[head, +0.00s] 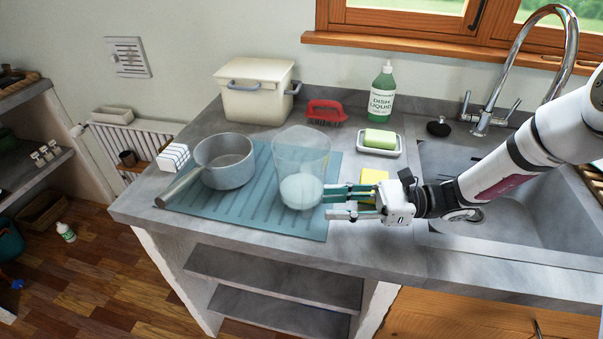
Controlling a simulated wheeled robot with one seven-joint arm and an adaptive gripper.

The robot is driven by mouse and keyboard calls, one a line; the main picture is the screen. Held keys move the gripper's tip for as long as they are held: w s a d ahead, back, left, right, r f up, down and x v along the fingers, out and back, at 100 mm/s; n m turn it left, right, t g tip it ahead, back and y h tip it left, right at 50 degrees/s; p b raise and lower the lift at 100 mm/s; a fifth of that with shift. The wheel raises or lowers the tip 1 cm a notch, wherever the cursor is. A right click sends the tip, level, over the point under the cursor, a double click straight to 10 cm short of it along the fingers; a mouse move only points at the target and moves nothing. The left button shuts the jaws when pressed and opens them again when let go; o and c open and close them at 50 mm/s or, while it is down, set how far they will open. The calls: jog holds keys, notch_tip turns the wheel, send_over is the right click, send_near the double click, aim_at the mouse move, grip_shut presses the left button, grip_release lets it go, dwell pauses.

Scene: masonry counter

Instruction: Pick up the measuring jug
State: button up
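The measuring jug (302,155) is a clear, tapered vessel standing upright on the blue-green ribbed drying mat (240,208). A whitish round patch shows low in it; I cannot tell whether this is its base or something seen through it. My gripper (328,202) comes in from the right, low over the counter, with its fingers pointing left at the jug's lower right side. The fingers are apart with nothing visible between them. The tips are very close to the jug; I cannot tell whether they touch it.
A saucepan (225,161) stands left of the jug, its handle toward the front left. Behind are a lidded cream bin (256,92), a red brush (325,111) and a dish liquid bottle (382,95). A soap dish (379,147) and yellow sponge (373,177) lie near the sink (490,190).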

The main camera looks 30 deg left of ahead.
aim_at(307, 216)
jog(key=shift+s+r+p+x, duration=0.15)
jog(key=shift+p+x, duration=0.15)
jog(key=shift+x, duration=1.2)
jog(key=shift+s+r+p+x, duration=0.1)
jog(key=shift+r+p+x, duration=0.15)
jog(key=shift+x, duration=1.25)
jog(key=shift+d, duration=0.1)
grip_shut()
